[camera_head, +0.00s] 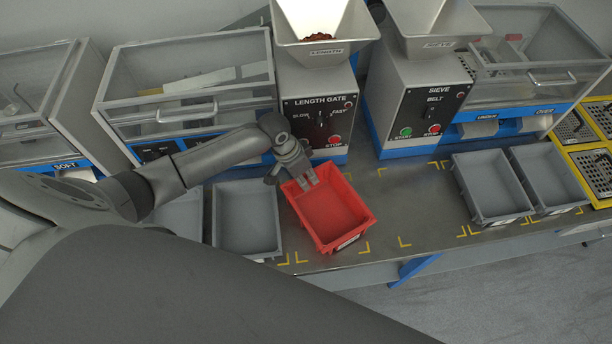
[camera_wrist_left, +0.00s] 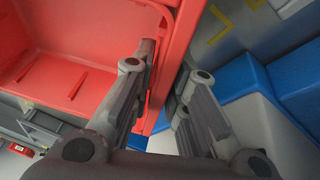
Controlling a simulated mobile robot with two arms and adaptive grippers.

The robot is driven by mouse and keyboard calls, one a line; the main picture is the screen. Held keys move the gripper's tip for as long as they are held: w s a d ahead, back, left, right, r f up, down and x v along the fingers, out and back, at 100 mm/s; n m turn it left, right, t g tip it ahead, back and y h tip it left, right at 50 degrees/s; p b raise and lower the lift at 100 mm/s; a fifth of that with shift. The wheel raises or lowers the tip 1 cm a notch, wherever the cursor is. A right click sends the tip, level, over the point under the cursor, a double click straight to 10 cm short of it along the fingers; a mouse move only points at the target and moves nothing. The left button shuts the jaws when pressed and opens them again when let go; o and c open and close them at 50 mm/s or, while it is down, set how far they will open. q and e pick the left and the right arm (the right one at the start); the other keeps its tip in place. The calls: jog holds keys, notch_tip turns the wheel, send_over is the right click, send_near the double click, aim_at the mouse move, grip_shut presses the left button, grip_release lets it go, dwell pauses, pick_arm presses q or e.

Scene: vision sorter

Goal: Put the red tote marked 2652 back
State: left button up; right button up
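The red tote (camera_head: 328,212) is empty and stands askew at the front of the bench, to the right of a grey tote. A pale label shows on its front face, but I cannot read its number. My left gripper (camera_head: 307,182) is at its far-left rim. In the left wrist view, the fingers (camera_wrist_left: 166,80) straddle the red tote's wall (camera_wrist_left: 181,38), one inside and one outside, close together and apparently shut on it. I cannot tell whether the tote touches the bench. My right gripper is not in view.
Grey totes stand to the left (camera_head: 246,218) and right (camera_head: 490,187). Yellow corner marks line the bench's front edge (camera_head: 404,242). The length gate machine (camera_head: 320,118) stands behind the red tote, the sieve machine (camera_head: 425,105) behind to its right.

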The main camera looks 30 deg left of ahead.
pick_arm(q)
jog(key=shift+o, duration=1.1)
jog(key=shift+r, duration=0.1)
jog(key=v, duration=1.2)
jog(key=shift+d, duration=0.1)
